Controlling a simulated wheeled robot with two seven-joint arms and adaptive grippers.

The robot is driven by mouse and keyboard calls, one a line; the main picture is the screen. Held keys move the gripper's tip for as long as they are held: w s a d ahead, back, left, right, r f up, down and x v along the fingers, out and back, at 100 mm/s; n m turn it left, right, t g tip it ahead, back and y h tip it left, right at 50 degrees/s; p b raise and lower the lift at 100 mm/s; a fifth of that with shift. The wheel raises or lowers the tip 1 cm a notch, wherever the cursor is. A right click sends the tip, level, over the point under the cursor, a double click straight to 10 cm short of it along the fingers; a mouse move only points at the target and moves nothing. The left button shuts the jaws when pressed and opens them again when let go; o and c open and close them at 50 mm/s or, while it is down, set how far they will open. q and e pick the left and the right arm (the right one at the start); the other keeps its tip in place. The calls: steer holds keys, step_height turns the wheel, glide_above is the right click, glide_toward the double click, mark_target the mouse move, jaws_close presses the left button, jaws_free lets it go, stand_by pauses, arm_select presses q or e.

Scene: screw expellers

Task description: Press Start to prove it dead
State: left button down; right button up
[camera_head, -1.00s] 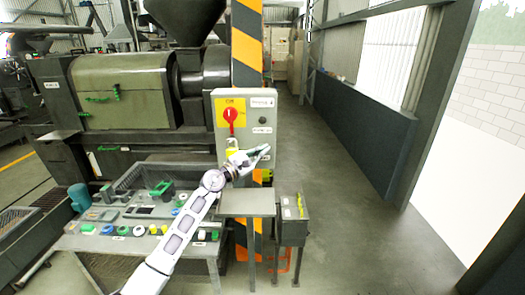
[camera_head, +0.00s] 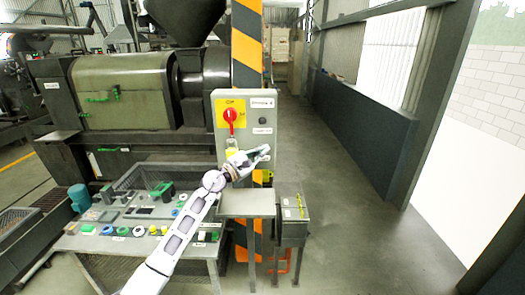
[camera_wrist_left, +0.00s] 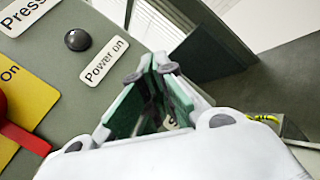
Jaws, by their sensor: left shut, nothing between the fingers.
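A grey control box (camera_head: 245,181) stands on the striped post in the head view. The red handle (camera_wrist_left: 22,137) shows at the left there. My left gripper (camera_head: 267,152) is shut and empty in front of the box's lower part. No Start button can be made out; the gripper covers part of the panel.
A grey table (camera_head: 150,243) with several small coloured parts lies below left. A small grey shelf (camera_head: 246,204) and a grey box on legs (camera_head: 292,214) stand below the panel. The big expeller (camera_head: 122,92) is behind left. The aisle on the right is clear.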

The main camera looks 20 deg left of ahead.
arm_select(q)
steer(key=shift+w+a+b, duration=0.15)
steer(key=shift+w+b, duration=0.3)
steer(key=shift+w, duration=0.1)
stand_by(0.9)
steer(key=shift+s, duration=0.2)
steer(key=shift+s+p, duration=0.3)
steer(key=shift+p, duration=0.05)
stand_by(0.4)
steer(key=s+d+p, duration=0.2)
steer(key=s+p, duration=0.1)
steer(key=s, duration=0.3)
steer(key=shift+p, duration=0.4)
steer(key=shift+w, duration=0.1)
stand_by(0.3)
stand_by(0.4)
